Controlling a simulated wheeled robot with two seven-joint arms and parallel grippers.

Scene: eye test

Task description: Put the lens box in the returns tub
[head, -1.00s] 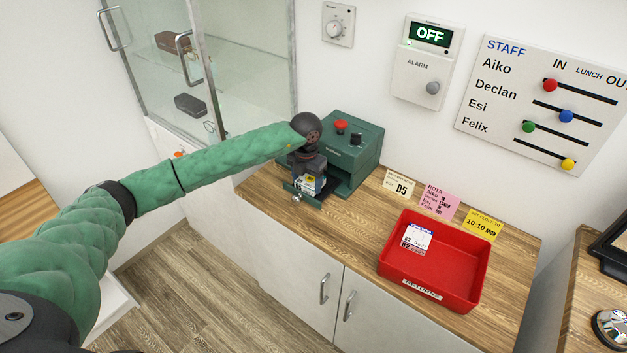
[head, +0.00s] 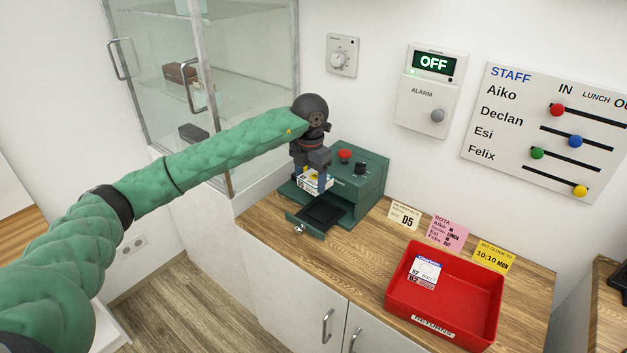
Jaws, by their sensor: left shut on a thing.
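The lens box (head: 316,183) is a small white box with blue and yellow print. My left gripper (head: 313,177) is shut on it and holds it above the open drawer (head: 321,216) of the green machine (head: 362,184). The drawer's dark inside shows and looks empty. The returns tub (head: 437,320) is a red open tray with a "RETURNS" label, on the counter to the right. A white printed box or card (head: 425,273) lies inside it at the back left. My right gripper is not in view.
The wooden counter (head: 370,254) is clear between the drawer and the tub. A D5 card (head: 404,216), a pink rota note (head: 447,232) and a yellow clock note (head: 494,256) stand behind the tub. A glass cabinet (head: 245,100) stands at the left.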

